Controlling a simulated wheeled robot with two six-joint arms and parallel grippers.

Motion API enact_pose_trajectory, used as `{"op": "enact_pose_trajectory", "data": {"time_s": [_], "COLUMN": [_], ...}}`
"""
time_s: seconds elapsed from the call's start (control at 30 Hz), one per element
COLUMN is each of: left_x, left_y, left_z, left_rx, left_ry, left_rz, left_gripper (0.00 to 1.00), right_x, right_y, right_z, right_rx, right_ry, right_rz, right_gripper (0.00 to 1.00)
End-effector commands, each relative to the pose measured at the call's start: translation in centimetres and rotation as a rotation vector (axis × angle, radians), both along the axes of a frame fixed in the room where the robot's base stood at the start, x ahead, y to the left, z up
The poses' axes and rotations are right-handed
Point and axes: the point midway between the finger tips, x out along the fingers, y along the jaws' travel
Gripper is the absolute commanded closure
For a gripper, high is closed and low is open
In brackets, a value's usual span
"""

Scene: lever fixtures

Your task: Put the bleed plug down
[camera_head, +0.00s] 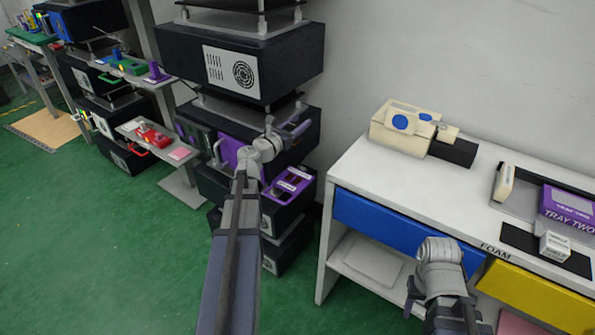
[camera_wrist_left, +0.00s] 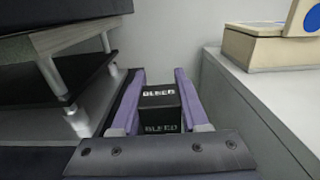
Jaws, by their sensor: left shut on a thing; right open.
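The bleed plug (camera_wrist_left: 160,103) is a black block with white BLEED lettering. In the left wrist view it sits between the two purple fingers of my left gripper (camera_wrist_left: 160,98), which is shut on it. In the head view my left gripper (camera_head: 293,124) is in front of the middle black cabinet, above a purple tray (camera_head: 290,184) with labels and dark recesses. The plug is hard to make out there against the dark cabinet. My right gripper (camera_head: 412,296) is open, low in front of the white workbench.
The white workbench (camera_head: 385,172) has a blue drawer (camera_head: 405,228) and a yellow drawer (camera_head: 535,295). A cream device (camera_head: 405,128) and a purple tray box (camera_head: 567,205) stand on it. Black cabinets (camera_head: 240,58) are stacked close around my left gripper. Green floor lies open at left.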

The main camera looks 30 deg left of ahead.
Motion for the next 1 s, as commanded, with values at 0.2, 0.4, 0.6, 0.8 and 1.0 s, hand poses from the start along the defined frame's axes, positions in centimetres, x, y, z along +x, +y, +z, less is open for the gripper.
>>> {"op": "enact_pose_trajectory", "data": {"time_s": [0.2, 0.4, 0.6, 0.8, 1.0], "left_x": [0.0, 0.0, 0.0, 0.0, 0.0], "left_y": [0.0, 0.0, 0.0, 0.0, 0.0], "left_z": [-5.0, -8.5, -11.3, -11.4, -12.7], "left_rx": [0.0, 0.0, 0.0, 0.0, 0.0], "left_ry": [0.0, 0.0, 0.0, 0.0, 0.0], "left_rz": [0.0, 0.0, 0.0, 0.0, 0.0], "left_gripper": [1.0, 1.0, 1.0, 1.0, 1.0], "right_x": [0.0, 0.1, 0.1, 0.1, 0.1], "right_y": [-0.1, -0.2, -0.2, -0.2, -0.2], "right_z": [-5.0, -8.5, -11.3, -11.4, -12.7], "right_rx": [-0.003, -0.009, -0.01, -0.009, -0.007], "right_ry": [-0.001, -0.004, -0.005, -0.004, -0.005], "right_rz": [0.001, 0.004, 0.008, 0.01, 0.011], "right_gripper": [0.5, 0.5, 0.5, 0.5, 0.5]}}
